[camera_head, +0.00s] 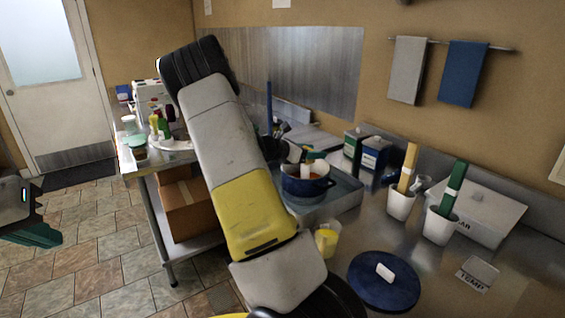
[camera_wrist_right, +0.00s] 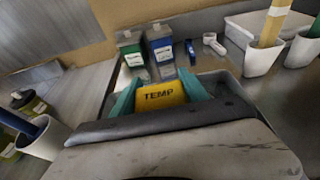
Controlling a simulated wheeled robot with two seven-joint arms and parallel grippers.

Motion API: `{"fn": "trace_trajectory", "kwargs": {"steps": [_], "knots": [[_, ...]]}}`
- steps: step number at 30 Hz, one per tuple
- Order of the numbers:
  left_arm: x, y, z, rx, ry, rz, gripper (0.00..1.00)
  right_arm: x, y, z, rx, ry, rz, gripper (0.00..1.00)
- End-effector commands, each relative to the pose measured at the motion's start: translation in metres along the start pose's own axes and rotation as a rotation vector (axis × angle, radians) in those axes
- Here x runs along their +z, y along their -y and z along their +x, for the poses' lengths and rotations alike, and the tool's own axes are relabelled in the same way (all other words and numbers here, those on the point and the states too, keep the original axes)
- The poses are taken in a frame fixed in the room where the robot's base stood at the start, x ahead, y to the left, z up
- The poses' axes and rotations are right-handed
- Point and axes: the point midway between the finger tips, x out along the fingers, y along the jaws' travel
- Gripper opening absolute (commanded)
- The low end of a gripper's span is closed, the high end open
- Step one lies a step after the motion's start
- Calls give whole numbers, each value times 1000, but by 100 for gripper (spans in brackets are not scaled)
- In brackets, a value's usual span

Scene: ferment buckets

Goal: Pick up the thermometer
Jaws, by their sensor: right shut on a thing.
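The thermometer, a yellow block marked TEMP (camera_wrist_right: 161,97), sits between the two teal fingers of my right gripper (camera_wrist_right: 160,98) in the right wrist view. The gripper is shut on it. In the head view my right gripper (camera_head: 311,156) is at the blue pot (camera_head: 305,186), mostly hidden behind my own arm. I cannot tell from there whether the thermometer touches the pot. My left gripper (camera_head: 36,217) is at the far left edge, over the floor and away from the counter; its opening is not clear.
The pot stands in a grey metal tray (camera_head: 343,197). A green box (camera_head: 353,147) and a blue box (camera_head: 376,153) stand behind it. White cups (camera_head: 400,204) with upright sticks are to the right. A yellow cup (camera_head: 327,240) and blue lid (camera_head: 385,285) lie nearer.

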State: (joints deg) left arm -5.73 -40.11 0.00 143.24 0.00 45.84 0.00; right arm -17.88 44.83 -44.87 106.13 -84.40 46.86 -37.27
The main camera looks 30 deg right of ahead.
Motion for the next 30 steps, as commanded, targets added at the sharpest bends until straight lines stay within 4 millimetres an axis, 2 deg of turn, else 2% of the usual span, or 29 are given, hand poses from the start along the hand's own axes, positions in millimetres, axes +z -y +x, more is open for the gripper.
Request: {"fn": "trace_trajectory", "kwargs": {"steps": [4, 12, 15, 21, 30], "knots": [[0, 0, 0, 0, 0, 0, 0, 18, 0, -6, 1, 1, 7, 0], [0, 0, 0, 0, 0, 0, 0, 70, 0, -22, 2, 0, 7, 0], [0, 0, 0, 0, 0, 0, 0, 84, 0, -26, 1, 1, 5, 0], [0, 0, 0, 0, 0, 0, 0, 95, 0, -30, 1, 1, 2, 0], [0, 0, 0, 0, 0, 0, 0, 96, 0, -30, 1, 1, 1, 0]]}}
